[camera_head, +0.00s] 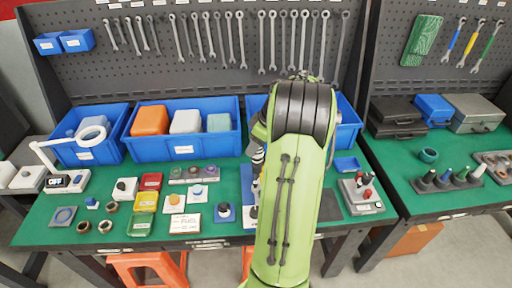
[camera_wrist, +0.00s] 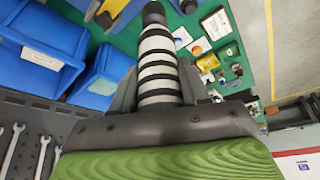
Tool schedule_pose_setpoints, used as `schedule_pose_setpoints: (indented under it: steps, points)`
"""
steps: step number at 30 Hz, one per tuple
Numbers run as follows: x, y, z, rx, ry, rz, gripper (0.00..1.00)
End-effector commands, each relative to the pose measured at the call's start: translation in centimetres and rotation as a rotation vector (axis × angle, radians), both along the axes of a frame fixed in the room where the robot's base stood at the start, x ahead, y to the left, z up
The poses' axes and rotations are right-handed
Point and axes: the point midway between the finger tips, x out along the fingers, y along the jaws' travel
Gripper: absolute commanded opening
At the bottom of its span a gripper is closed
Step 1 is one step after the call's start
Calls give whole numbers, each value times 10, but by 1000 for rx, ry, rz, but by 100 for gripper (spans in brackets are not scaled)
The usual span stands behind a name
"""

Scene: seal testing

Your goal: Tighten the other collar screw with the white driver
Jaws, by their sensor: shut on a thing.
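My gripper (camera_wrist: 158,88) is shut on a driver (camera_wrist: 158,62) with a white-and-black banded handle, which fills the middle of the wrist view. The driver's far end is dark, and its tip cannot be made out. In the head view a small banded part of the driver (camera_head: 258,155) shows left of my green arm, above the workbench. My arm hides the gripper there. A blue-and-white piece (camera_head: 251,214) is partly hidden behind my arm. No collar or collar screw can be clearly picked out in either view.
The green bench (camera_head: 100,195) holds several small parts and coloured blocks at left. Blue bins (camera_head: 184,150) line the back, below a pegboard of wrenches. A lamp (camera_head: 70,155) stands at far left.

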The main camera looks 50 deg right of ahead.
Motion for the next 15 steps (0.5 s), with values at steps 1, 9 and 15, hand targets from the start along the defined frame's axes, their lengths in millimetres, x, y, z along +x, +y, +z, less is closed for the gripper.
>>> schedule_pose_setpoints:
  steps: [1, 9, 15]
  points:
    - [0, -2, 1, -2, 0, -4, 3]
    - [1, -1, -14, -1, -2, -4, 3]
    - [1, -1, -40, -1, -2, -4, 3]
